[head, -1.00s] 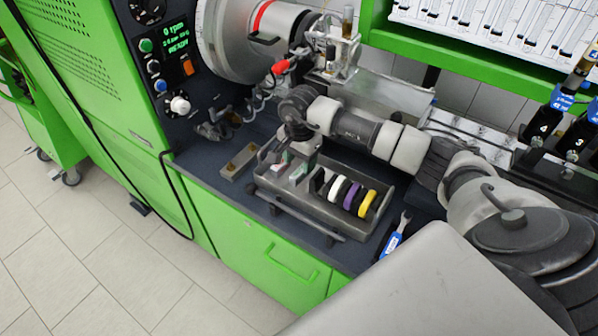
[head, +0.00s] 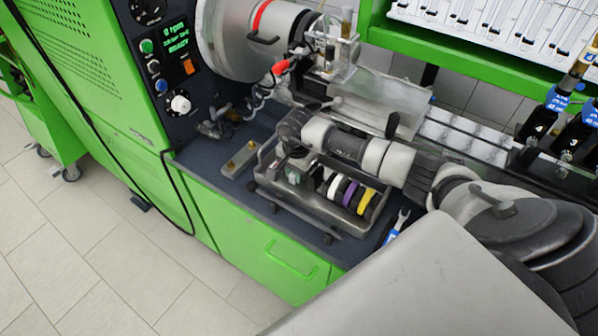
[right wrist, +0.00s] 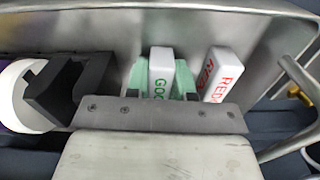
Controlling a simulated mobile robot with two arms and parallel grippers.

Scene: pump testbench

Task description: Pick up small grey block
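A small grey block (head: 240,160) with brass-coloured studs lies on the bench just left of the grey tray (head: 322,222). Its brass stud (right wrist: 294,91) shows at the right edge of the right wrist view. Inside the tray, a pale block with green letters (right wrist: 161,68) stands between pale green parts, beside a pale block with red letters (right wrist: 221,72). My right gripper (head: 292,150) points down over the tray's left end. Its plate covers the lower parts of the lettered blocks in the wrist view. My left gripper is out of view.
White (head: 334,186), purple (head: 350,193) and yellow (head: 366,201) discs stand in the tray, with a black notched piece (right wrist: 70,88) beside them. A blue-handled wrench (head: 397,225) lies right of the tray. The green machine (head: 105,105) stands at left.

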